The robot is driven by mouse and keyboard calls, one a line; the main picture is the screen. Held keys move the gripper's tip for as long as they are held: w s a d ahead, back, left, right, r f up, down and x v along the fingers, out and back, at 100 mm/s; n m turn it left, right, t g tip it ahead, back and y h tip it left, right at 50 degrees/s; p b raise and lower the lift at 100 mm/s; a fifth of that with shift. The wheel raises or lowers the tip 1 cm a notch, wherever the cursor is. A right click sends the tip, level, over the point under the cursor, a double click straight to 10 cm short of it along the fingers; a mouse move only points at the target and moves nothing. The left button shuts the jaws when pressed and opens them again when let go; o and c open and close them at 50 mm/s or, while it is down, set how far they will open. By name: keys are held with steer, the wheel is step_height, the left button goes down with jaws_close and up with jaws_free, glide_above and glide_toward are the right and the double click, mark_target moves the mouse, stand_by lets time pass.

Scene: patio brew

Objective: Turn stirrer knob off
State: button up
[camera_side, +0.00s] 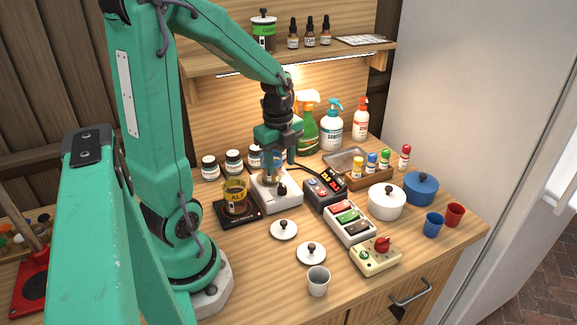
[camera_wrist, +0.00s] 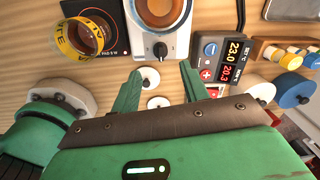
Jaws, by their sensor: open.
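The stirrer (camera_side: 277,203) is a white box on the wooden table, with a vessel of amber liquid on top. Its small dark knob (camera_side: 282,190) is on the front. In the wrist view the knob (camera_wrist: 160,50) shows on the front of the stirrer (camera_wrist: 150,38), with a pale pointer mark; its exact setting is hard to read. My gripper (camera_side: 281,164) is above the stirrer, in front of the vessel, fingers pointing down. In the wrist view my gripper (camera_wrist: 158,80) is open and empty, its green fingers apart on either side below the knob, which they do not appear to touch.
A jar with yellow tape (camera_side: 235,196) stands on a black scale left of the stirrer. A controller with a lit display (camera_side: 325,190) is close on the right. White lids (camera_side: 284,229) lie in front. Spray bottles (camera_side: 307,125) stand behind.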

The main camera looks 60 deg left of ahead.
mark_target(282, 184)
steer(key=shift+f, duration=0.1)
steer(key=shift+w+f, duration=0.2)
steer(key=shift+f, duration=3.6)
jaws_close()
